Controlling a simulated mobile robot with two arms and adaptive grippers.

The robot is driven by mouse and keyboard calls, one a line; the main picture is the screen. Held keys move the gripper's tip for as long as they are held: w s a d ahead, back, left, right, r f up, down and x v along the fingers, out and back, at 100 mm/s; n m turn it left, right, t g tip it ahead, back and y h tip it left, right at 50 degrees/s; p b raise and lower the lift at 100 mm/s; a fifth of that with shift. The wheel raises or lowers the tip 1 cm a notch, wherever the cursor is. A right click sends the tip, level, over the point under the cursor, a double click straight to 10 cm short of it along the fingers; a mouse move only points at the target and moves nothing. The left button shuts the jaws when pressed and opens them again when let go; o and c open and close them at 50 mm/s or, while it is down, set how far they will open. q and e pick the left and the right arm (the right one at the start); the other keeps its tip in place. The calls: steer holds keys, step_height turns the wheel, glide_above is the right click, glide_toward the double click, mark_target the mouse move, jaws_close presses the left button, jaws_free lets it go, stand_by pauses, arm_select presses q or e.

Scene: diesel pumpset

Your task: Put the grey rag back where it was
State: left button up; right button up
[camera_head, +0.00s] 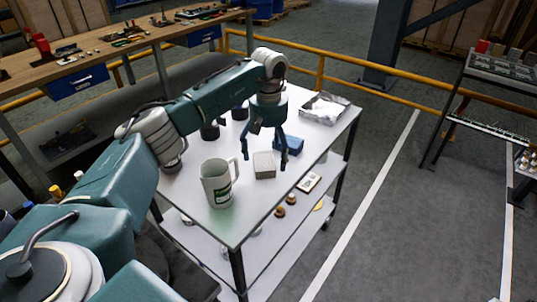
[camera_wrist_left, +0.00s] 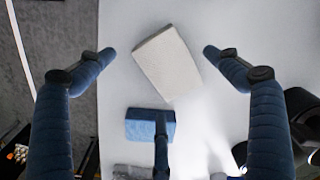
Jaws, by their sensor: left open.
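The grey rag (camera_head: 264,166) looks like a pale, folded, block-shaped cloth lying on the white cart top. My left gripper (camera_head: 265,161) is above it, pointing down with fingers spread. In the left wrist view the rag (camera_wrist_left: 168,62) lies tilted between the two side fingertips of the open gripper (camera_wrist_left: 157,54), with visible gaps on both sides. Contact with the rag does not show. My right gripper is not in view.
A blue folded cloth (camera_head: 291,144) lies just behind the rag, partly under a finger in the wrist view. A grey-white mug (camera_head: 216,187) stands front left. A metal tray (camera_head: 324,108) is at the back right, and dark cylinders (camera_head: 210,131) stand at the left.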

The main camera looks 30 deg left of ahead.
mark_target(269, 161)
arm_select(q)
step_height(269, 161, up, 10)
steer(key=p, duration=0.7)
steer(key=shift+r, duration=0.2)
